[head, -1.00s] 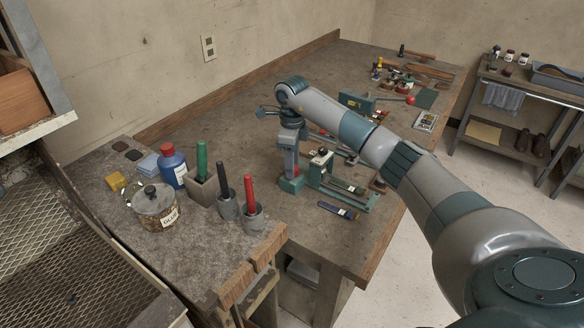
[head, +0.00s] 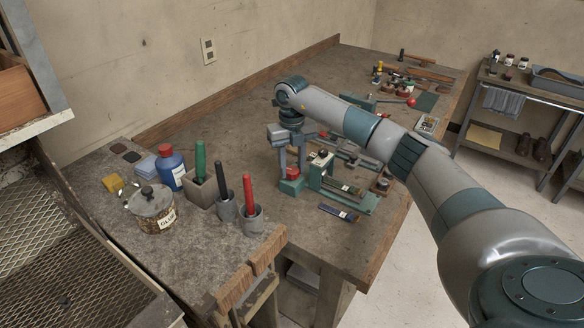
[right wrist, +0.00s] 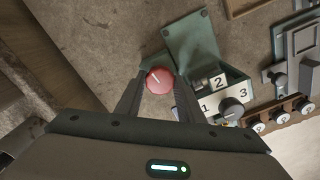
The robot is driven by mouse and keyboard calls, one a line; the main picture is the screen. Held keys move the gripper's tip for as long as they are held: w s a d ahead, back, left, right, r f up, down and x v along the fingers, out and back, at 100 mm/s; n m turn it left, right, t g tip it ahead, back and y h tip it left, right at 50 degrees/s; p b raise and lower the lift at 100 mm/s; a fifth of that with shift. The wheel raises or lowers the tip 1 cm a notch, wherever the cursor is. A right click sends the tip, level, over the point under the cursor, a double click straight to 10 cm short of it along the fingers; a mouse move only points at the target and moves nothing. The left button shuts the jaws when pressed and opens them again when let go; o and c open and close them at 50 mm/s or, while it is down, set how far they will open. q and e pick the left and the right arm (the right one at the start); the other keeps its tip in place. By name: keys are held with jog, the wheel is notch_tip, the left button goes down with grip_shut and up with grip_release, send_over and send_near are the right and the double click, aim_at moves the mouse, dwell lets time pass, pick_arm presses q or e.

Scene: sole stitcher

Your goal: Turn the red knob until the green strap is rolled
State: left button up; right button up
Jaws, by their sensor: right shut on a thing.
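The red knob (right wrist: 159,81), round with a pale pointer line, sits on a green base on the workbench. It also shows in the head view (head: 293,171), partly covered by a finger. My right gripper (right wrist: 158,76) points down with a finger on each side of the knob and is shut on it. In the head view the right gripper (head: 291,163) stands over the green base (head: 290,187). I cannot make out a green strap for certain. My left gripper is not in view.
A green machine with numbered blocks 1, 2 and 3 (right wrist: 220,100) and a dark dial (right wrist: 232,108) stands close beside the knob. A glue jar (head: 152,208), a blue bottle (head: 170,167) and tool holders (head: 250,217) stand at the left. The bench behind the arm is mostly clear.

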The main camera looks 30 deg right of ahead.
jog(key=m, duration=0.6)
jog(key=shift+r+m, duration=0.1)
jog(key=shift+m, duration=0.2)
jog(key=m, duration=0.5)
jog(key=shift+p, duration=0.3)
jog(key=m+p, duration=0.1)
jog(key=m, duration=0.5)
jog(key=shift+m, duration=0.4)
jog(key=m+p, duration=0.2)
jog(key=m, duration=0.3)
jog(key=shift+r, duration=0.1)
jog(key=m+p, duration=0.1)
jog(key=m, duration=0.1)
jog(key=shift+r+m+p, duration=0.1)
jog(key=shift+m+p, duration=0.2)
jog(key=shift+m, duration=0.1)
jog(key=m+p, duration=0.3)
jog(key=p, duration=0.4)
jog(key=shift+w+m+p, duration=0.1)
jog(key=shift+m+p, duration=0.3)
jog(key=shift+p, duration=0.3)
